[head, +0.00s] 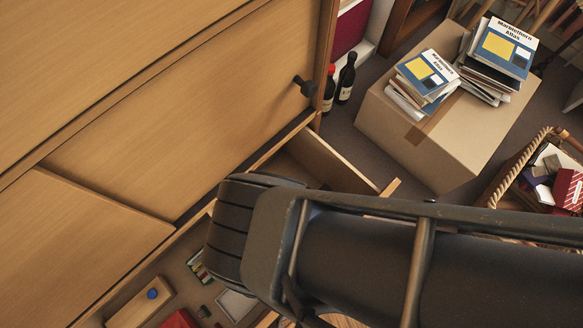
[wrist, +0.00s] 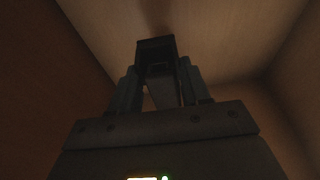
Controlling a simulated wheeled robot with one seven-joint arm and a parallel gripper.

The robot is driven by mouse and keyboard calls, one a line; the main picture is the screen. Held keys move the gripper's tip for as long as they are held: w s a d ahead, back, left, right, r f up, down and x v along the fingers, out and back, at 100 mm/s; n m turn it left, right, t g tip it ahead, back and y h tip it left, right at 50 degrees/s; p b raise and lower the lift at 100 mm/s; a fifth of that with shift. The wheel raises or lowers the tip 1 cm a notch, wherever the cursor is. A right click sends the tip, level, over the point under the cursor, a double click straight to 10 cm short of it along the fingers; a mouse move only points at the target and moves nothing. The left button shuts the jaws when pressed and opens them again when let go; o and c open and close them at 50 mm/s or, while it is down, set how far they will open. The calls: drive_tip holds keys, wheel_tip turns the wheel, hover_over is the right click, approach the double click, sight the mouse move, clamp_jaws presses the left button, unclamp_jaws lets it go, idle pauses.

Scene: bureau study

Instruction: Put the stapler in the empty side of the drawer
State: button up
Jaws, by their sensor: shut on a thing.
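The open drawer (head: 335,165) shows in the head view below the wooden bureau front, partly covered by my arm. Its near left part holds several small things; the visible bit of its far part, by the far side wall, looks bare. In the wrist view my gripper (wrist: 160,88) is shut on a dark thing, likely the stapler (wrist: 155,46), which sticks out past the fingers. Plain wooden surfaces surround it, as inside a drawer compartment. The picture is dark, and I cannot tell whether the stapler touches the wood. In the head view my arm hides the gripper and stapler.
In the drawer's near part lie a wooden piece with a blue knob (head: 152,294) and a red thing (head: 180,319). Two dark bottles (head: 346,80), a cardboard box (head: 440,140) with books, and a wicker basket (head: 520,165) stand on the floor beyond.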

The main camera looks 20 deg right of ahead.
drive_tip(key=shift+s+a+b+x, duration=0.1)
drive_tip(key=shift+a+b+x, duration=0.1)
drive_tip(key=shift+b+x, duration=0.55)
drive_tip(key=shift+s+a+b+x, duration=0.1)
drive_tip(key=shift+a+b+x, duration=0.15)
drive_tip(key=shift+x, duration=0.9)
drive_tip(key=shift+s+a+b+x, duration=0.1)
drive_tip(key=shift+a+b+x, duration=0.1)
drive_tip(key=shift+b+x, duration=0.5)
drive_tip(key=shift+w+f, duration=0.1)
drive_tip(key=shift+f, duration=0.35)
drive_tip(key=shift+f, duration=0.15)
drive_tip(key=o, duration=1.2)
drive_tip(key=p+v, duration=0.7)
drive_tip(key=v, duration=0.5)
